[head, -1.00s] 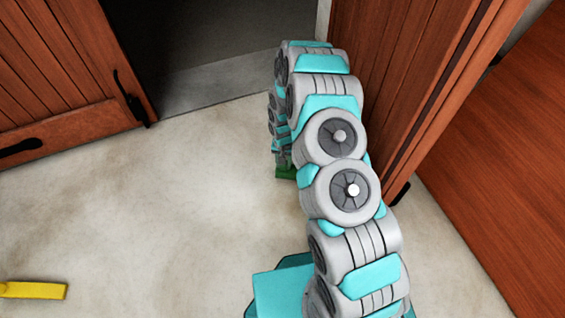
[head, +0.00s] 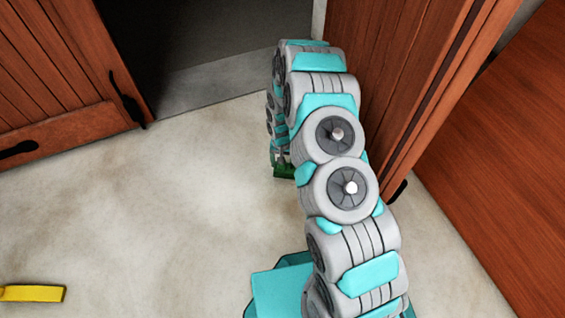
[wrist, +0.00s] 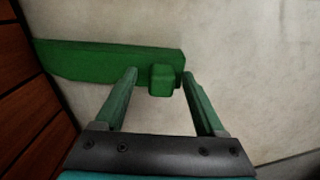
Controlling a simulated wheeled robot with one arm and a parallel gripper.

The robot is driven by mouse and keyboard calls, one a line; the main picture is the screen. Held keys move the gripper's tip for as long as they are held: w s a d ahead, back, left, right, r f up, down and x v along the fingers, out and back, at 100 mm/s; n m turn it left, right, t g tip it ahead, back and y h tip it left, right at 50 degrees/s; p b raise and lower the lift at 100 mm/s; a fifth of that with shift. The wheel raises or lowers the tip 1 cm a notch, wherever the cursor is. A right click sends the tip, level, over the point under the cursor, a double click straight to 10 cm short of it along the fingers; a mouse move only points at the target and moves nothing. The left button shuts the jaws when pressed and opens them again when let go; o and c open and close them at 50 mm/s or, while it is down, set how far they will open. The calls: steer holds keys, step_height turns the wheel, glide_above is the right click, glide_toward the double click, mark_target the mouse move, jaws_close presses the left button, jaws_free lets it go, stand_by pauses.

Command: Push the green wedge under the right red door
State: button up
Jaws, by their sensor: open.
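The green wedge (wrist: 105,63) lies on the pale floor in the wrist view, its thin end pointing left toward the right red door (wrist: 25,95). A small block-shaped knob (wrist: 161,80) stands up near its thick right end. My gripper (wrist: 159,74) is open, with one green finger on each side of the knob; I cannot tell whether either touches it. In the head view the right red door (head: 365,75) stands behind my arm. Only a small green patch (head: 284,171) shows below my wrist, and my arm hides the rest there.
The left red door (head: 55,65) stands open at the upper left, with a dark doorway (head: 205,50) between the doors. A yellow object (head: 32,293) lies on the floor at the lower left. A red wooden surface (head: 500,150) rises at the right. The middle floor is clear.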

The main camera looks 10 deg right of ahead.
steer(key=shift+r, duration=0.1)
steer(key=shift+r, duration=3.95)
steer(key=s+r+n+p, duration=0.1)
steer(key=s+r, duration=0.3)
steer(key=r, duration=0.5)
steer(key=s+d+r+p, duration=0.15)
steer(key=s+r, duration=0.25)
steer(key=r, duration=0.5)
steer(key=s+a+r+n+p, duration=0.1)
steer(key=s+r+p, duration=0.1)
steer(key=s+r, duration=0.5)
steer(key=s+d+r+n+g+p, duration=0.1)
steer(key=s+r, duration=0.8)
steer(key=s, duration=0.2)
steer(key=s+d+r+p, duration=0.1)
steer(key=s+r+p, duration=0.1)
steer(key=s+r, duration=0.6)
steer(key=s, duration=0.4)
steer(key=shift+s+d+r+n+g, duration=0.15)
steer(key=shift+s+r+n+g, duration=0.05)
steer(key=shift+r+n+g, duration=0.2)
